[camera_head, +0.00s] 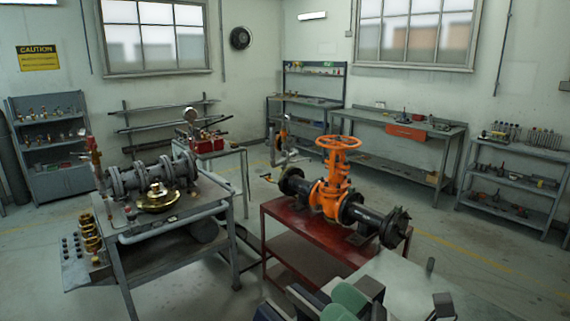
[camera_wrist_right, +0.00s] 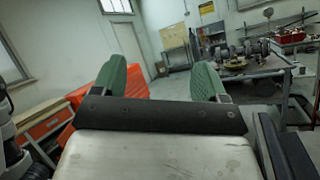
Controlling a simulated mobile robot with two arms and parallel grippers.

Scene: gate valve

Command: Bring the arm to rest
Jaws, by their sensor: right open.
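The orange gate valve (camera_head: 331,185) with its orange handwheel (camera_head: 339,143) stands upright in a dark pipe run on a red table (camera_head: 283,220) in the head view. My right gripper (camera_head: 343,304) is at the bottom edge of that view, in front of the table and apart from the valve. In the right wrist view, its two green fingers (camera_wrist_right: 166,80) stand wide apart with nothing between them. My left gripper is in neither view.
A grey bench (camera_head: 165,228) with pipework and a brass part stands left of the red table. Workbenches (camera_head: 400,128) and shelves (camera_head: 515,182) line the back and right walls. The wrist view shows an orange-red blocky surface (camera_wrist_right: 92,92) behind one finger. Open floor (camera_head: 450,235) lies right of the valve.

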